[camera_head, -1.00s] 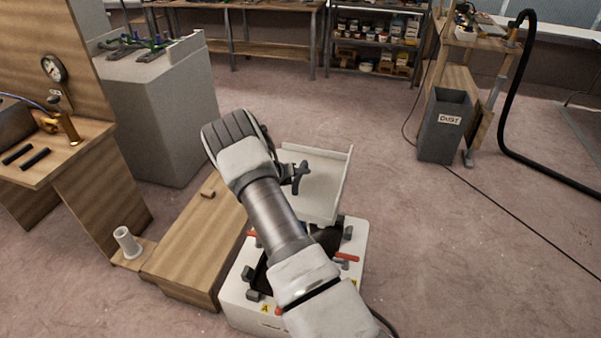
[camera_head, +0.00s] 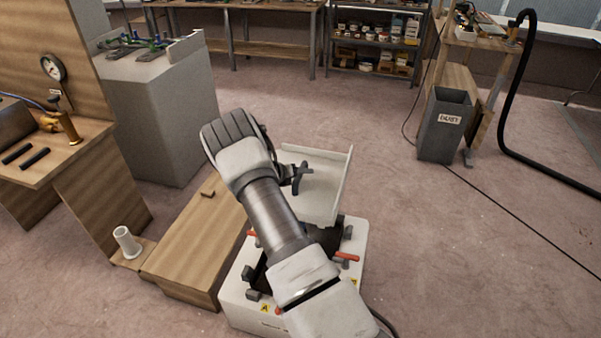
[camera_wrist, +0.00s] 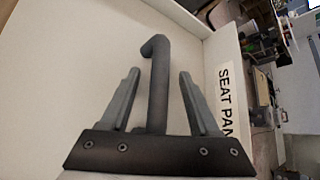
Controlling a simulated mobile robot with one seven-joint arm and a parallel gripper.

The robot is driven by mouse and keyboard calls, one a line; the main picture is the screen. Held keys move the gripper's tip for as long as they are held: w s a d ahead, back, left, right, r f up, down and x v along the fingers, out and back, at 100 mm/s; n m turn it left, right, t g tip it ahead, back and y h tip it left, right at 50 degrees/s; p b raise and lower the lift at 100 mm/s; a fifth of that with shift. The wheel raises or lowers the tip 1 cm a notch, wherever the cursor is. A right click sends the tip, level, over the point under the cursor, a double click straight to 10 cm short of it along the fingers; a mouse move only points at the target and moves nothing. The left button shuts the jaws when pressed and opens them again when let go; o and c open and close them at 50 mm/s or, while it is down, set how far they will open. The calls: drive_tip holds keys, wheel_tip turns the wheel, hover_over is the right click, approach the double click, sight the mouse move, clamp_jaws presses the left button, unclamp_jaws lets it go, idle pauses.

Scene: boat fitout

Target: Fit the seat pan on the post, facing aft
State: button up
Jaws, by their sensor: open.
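The seat pan (camera_head: 328,196) is a white, shallow tray with raised edges, resting on a white base unit in the middle of the head view. Its white panel (camera_wrist: 60,80) fills much of the wrist view, with a SEAT PAN label beside it at the right. My gripper (camera_wrist: 158,98) is open, its two grey fingers on either side of a dark hooked handle (camera_wrist: 157,75), with gaps showing between. In the head view my gripper (camera_head: 302,178) is over the pan, partly hidden by my wrist. A short white post (camera_head: 125,243) stands upright on a low wooden step at the left.
A low wooden box (camera_head: 190,245) lies between the post and the white base unit (camera_head: 240,295), which carries red-handled clamps. A wooden bench (camera_head: 60,150) and a grey block (camera_head: 165,120) stand at the left. A dust bin (camera_head: 443,130) is at the right.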

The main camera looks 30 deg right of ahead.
drive_tip(key=p+v, duration=0.1)
drive_tip(key=v, duration=1.6)
drive_tip(key=shift+r, duration=0.3)
drive_tip(key=s+a+r+m+y+p, duration=0.1)
drive_tip(key=s+a+r+m+y, duration=0.15)
drive_tip(key=s+r+m, duration=0.65)
drive_tip(key=s+a+r+m+y, duration=0.25)
drive_tip(key=s+r+m, duration=0.4)
drive_tip(key=r, duration=0.45)
drive_tip(key=s+a+r+m+t+y, duration=0.1)
drive_tip(key=s+a+r+m+y, duration=0.2)
drive_tip(key=s+m, duration=0.4)
drive_tip(key=s+a+r+m+t+y+p, duration=0.1)
drive_tip(key=s+a+r+m+y, duration=0.1)
drive_tip(key=s+a+r+m, duration=0.3)
drive_tip(key=s+a+m, duration=0.1)
drive_tip(key=s+a, duration=0.2)
drive_tip(key=s, duration=0.3)
drive_tip(key=shift+m+y, duration=0.35)
drive_tip(key=shift+y, duration=0.05)
